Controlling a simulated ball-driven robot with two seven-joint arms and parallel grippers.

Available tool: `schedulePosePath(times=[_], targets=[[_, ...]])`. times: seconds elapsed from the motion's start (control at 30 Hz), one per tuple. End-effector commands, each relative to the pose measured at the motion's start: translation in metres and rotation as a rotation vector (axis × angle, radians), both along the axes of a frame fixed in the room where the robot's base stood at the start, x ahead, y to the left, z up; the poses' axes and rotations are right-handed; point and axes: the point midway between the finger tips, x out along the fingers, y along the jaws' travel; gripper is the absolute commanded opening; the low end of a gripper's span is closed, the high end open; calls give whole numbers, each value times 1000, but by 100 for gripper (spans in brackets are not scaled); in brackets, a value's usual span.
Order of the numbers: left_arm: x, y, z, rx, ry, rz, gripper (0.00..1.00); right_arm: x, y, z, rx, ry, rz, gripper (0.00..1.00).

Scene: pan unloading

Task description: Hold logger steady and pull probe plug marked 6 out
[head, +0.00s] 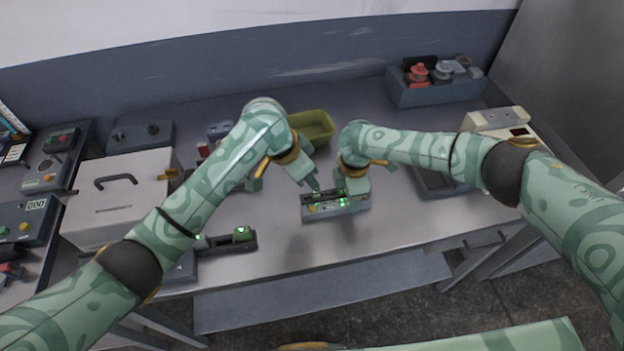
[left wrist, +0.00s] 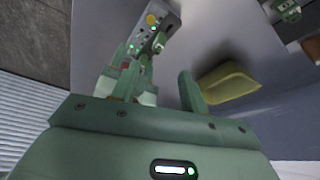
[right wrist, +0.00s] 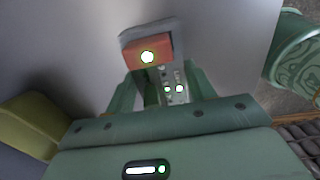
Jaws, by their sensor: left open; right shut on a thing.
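The logger (head: 322,209), a grey box with small green lights, lies near the front of the bench. It also shows in the left wrist view (left wrist: 163,28) with a yellow round spot on it. My right gripper (head: 346,194) is shut on the logger; in the right wrist view its fingers (right wrist: 164,88) stand on either side of the grey body. An orange-red block (right wrist: 138,53) with a lit spot sits on the logger. My left gripper (head: 314,187) is open beside the logger's upper left. No plug mark 6 is legible; the grippers hide part of the logger.
A yellow-green bin (head: 313,124) stands behind the grippers. A grey crate (head: 436,92) with red and grey items is at the back right.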

Motion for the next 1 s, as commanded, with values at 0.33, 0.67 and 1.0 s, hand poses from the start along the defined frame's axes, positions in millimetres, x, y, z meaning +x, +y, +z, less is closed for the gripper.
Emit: schedulePosePath(times=[0.33, 0.67, 1.0], targets=[[13, -24, -67, 0, 3, -1, 44, 1, 0, 1, 0, -1, -1, 22], [18, -31, -86, -3, 1, -3, 44, 1, 0, 1, 0, -2, -1, 22], [18, -31, -86, -3, 1, -3, 5, 1, 0, 1, 0, -2, -1, 22]])
